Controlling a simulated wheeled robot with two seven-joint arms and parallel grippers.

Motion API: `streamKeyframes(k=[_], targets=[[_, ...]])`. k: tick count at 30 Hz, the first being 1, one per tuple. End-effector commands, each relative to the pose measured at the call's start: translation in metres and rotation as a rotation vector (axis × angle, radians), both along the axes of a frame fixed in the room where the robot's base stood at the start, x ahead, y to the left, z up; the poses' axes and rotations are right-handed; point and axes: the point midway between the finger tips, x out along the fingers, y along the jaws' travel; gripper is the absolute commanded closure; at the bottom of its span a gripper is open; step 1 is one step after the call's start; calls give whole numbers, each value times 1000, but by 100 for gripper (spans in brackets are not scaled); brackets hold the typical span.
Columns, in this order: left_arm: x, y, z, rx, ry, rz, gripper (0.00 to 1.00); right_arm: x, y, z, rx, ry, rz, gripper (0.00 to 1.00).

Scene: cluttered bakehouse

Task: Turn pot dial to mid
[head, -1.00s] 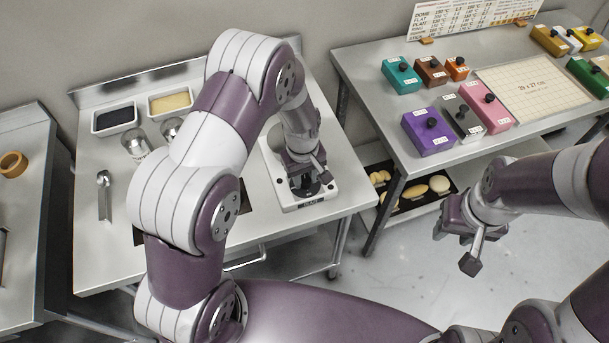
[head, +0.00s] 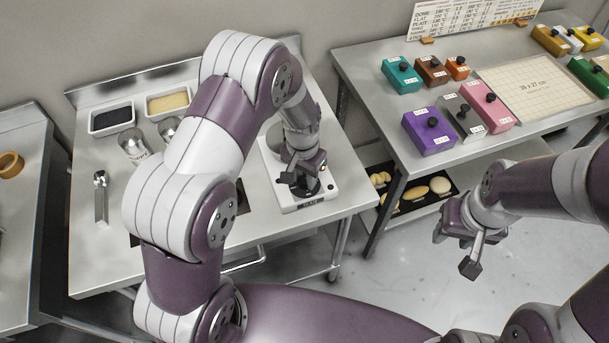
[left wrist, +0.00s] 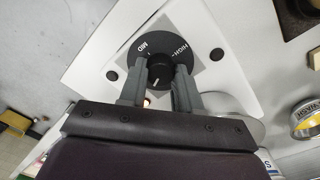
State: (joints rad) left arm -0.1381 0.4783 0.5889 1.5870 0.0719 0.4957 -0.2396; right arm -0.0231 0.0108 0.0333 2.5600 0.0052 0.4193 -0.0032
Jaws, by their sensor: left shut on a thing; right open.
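The pot dial (left wrist: 158,72) is a black knob on a dark round plate lettered MID and HIGH, set on a white unit (left wrist: 95,62). A short white mark on the knob points toward the gripper side in the left wrist view. My left gripper (left wrist: 158,86) is shut on the knob, one finger on each side. In the head view my left gripper (head: 305,184) covers most of the dial on the white unit (head: 322,198). A small warm light (left wrist: 147,102) shows between the fingers. My right gripper (head: 456,248) is open and empty above the floor.
Two metal shakers (head: 133,144), a tray of dark stuff (head: 112,118) and a tray of yellow stuff (head: 170,103) stand left of my left arm. The right table (head: 385,112) holds several coloured boxes with knobs and a gridded board (head: 530,90).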

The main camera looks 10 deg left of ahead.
Motion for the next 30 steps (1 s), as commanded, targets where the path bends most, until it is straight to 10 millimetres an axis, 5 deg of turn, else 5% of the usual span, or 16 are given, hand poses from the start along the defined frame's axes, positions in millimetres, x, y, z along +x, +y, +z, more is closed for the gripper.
streamKeyframes(k=[30], targets=[[3,-1,2,1,-6,-963,98,0,0,-9,0,0,0,57]])
